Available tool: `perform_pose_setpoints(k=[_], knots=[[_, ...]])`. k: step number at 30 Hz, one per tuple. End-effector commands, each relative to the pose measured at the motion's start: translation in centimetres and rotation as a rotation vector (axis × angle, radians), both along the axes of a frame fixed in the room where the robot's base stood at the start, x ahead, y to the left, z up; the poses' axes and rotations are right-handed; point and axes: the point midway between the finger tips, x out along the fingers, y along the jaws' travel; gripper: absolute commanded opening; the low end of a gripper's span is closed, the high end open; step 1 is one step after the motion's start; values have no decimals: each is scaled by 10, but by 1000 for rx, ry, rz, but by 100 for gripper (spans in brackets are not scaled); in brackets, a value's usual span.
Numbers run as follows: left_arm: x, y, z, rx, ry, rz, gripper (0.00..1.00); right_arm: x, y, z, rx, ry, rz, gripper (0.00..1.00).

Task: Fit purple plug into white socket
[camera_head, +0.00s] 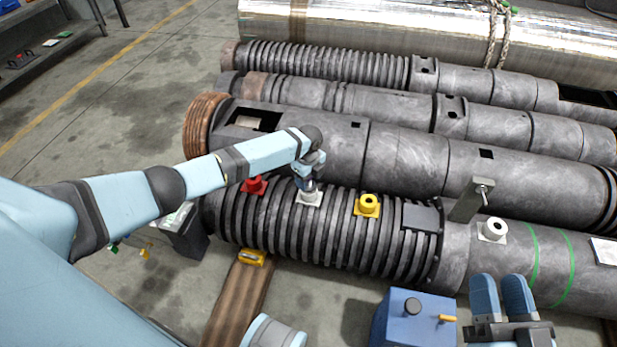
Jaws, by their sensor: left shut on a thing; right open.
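My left gripper (308,178) points down over the ribbed barrel and is shut on a small dark, purplish piece, which I take to be the purple plug (306,186). The fingers hide most of it. Directly below is a white socket (309,199) on the ribs, between a red socket and a yellow one. I cannot tell whether the plug touches the white socket or is inside it. A second white fitting (492,231) sits further right on the smooth part of the barrel. My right gripper (502,290) is open and empty at the lower right, its blue fingers apart.
The red socket (254,186) and yellow socket (368,206) flank the white one closely. A grey upright bracket (470,203) stands to the right on the barrel. A blue box (412,322) with a dark knob stands left of my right gripper. More dark barrels (400,150) lie behind.

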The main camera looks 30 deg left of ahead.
Motion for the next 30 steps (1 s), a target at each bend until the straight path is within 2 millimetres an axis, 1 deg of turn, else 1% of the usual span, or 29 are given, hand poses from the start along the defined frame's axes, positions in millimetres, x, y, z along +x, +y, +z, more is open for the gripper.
perform_pose_setpoints(k=[5,6,8,9,10,19,20,23,26,30], knots=[[0,0,-5,0,0,0,29,0,0,-3,0,0,0,43],[0,0,-5,0,0,0,57,0,0,-3,0,0,0,43],[0,0,-4,0,0,0,71,0,0,-2,0,0,0,43],[0,0,-5,0,0,0,80,0,0,-2,0,0,0,43],[0,0,-5,0,0,0,85,0,0,-2,0,0,0,43],[0,0,-5,0,1,0,85,0,0,-4,-3,4,-1,43],[0,0,-2,0,0,0,85,0,0,-4,-6,8,-2,43],[0,0,11,0,0,-1,85,2,-2,-8,-26,38,-11,43],[0,0,31,-1,-2,-2,85,3,-6,-21,-65,99,-24,43],[0,0,65,-1,-2,-1,85,4,-14,-42,-127,194,-46,43]])
